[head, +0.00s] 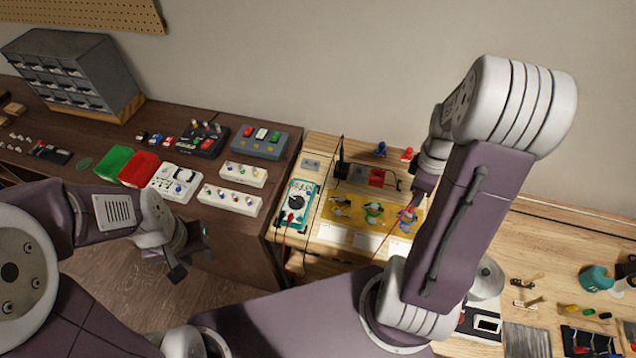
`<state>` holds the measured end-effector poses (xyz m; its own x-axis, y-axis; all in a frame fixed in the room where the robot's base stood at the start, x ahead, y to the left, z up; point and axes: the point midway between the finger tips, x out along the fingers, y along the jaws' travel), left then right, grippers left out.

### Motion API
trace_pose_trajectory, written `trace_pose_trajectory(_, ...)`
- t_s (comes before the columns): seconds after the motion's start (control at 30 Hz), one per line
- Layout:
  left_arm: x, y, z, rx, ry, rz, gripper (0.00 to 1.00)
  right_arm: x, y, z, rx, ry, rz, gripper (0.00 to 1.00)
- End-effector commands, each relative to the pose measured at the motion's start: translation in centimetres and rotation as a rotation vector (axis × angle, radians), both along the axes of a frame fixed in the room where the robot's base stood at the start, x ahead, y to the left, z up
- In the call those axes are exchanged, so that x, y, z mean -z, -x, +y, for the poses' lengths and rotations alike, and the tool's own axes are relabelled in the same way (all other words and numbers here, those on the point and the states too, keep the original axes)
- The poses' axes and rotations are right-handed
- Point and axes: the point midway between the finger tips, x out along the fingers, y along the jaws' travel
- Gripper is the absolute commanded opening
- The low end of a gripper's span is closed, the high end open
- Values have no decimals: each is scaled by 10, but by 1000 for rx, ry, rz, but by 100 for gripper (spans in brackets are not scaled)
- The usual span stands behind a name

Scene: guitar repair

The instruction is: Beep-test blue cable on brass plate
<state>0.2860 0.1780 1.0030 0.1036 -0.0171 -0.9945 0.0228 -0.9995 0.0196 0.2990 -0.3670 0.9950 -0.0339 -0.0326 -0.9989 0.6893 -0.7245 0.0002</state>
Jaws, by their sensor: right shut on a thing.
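A yellow, brass-coloured plate (352,226) lies on the light wooden bench. Small coiled cables sit on it: one with blue at the left (341,203), one green in the middle (374,209), and one with blue and red at the right (408,222). A teal multimeter (297,206) lies left of the plate, with a red lead. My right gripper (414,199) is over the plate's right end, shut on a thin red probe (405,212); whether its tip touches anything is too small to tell. My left gripper (192,252) is open and empty, before the dark bench.
Behind the plate are a black upright holder (342,162), a red block (376,177), and blue (381,149) and red (407,154) clips. My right arm hides part of the bench.

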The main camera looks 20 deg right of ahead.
Motion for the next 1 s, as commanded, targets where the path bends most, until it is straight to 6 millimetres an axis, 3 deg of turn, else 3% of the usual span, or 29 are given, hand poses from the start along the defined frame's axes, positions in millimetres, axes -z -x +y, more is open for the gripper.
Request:
trace_pose_trajectory(0.77,0,0,0,0,0,0,36,0,0,0,0,-1,1,0)
trace_pose_trajectory(1.0,-21,0,0,0,0,0,36,-21,0,0,0,-1,1,0)
